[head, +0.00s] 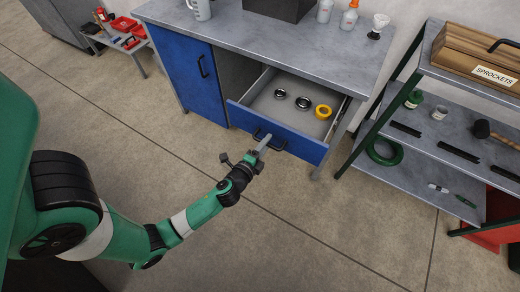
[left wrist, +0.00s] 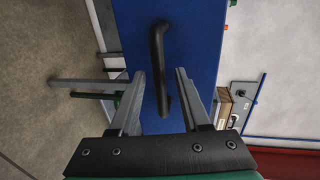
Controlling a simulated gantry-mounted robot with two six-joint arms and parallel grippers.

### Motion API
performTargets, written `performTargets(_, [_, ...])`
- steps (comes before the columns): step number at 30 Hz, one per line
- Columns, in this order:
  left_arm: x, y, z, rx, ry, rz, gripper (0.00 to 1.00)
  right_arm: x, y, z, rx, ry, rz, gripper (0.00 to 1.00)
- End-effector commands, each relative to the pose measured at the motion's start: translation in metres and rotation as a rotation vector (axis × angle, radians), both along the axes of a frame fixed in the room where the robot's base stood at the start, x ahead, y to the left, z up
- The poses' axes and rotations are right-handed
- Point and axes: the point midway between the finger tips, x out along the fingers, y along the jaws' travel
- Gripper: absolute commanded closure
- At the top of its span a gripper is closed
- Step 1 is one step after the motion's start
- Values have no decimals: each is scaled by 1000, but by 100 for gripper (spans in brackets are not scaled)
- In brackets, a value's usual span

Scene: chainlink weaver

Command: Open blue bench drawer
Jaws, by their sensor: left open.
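The blue bench drawer (head: 280,132) is pulled out from the grey-topped bench, and its inside shows. Its black handle (head: 271,141) is on the front panel. In the left wrist view the drawer front (left wrist: 192,50) fills the middle, and the handle (left wrist: 158,70) stands off it. My left gripper (head: 264,142) is at the handle. In the left wrist view my left gripper (left wrist: 165,75) is open, its two fingers apart with the lower part of the handle between them. Whether either finger touches the handle I cannot tell. My right gripper is not in view.
A blue cupboard door (head: 188,75) is left of the drawer. A metal shelf unit (head: 440,130) stands close on the right. The floor (head: 300,230) before the bench is clear.

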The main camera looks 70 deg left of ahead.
Motion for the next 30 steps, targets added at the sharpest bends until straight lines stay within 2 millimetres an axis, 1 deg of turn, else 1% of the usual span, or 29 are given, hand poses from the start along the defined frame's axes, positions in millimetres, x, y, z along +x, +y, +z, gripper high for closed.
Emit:
performTargets(5, [-26, -24, 6, 0, 3, -6, 53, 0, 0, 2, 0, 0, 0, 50])
performTargets(10, [-57, -51, 15, 1, 4, -9, 53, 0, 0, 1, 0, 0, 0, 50])
performTargets(12, [-66, -59, 18, 1, 2, -10, 53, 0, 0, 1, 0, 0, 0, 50])
performTargets(15, [-75, -67, 21, 1, 1, -7, 53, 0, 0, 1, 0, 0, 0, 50])
performTargets(20, [-81, -70, 23, 1, -2, -1, 53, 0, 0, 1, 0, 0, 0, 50])
performTargets(30, [-81, -70, 23, 1, -2, 0, 53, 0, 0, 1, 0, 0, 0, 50])
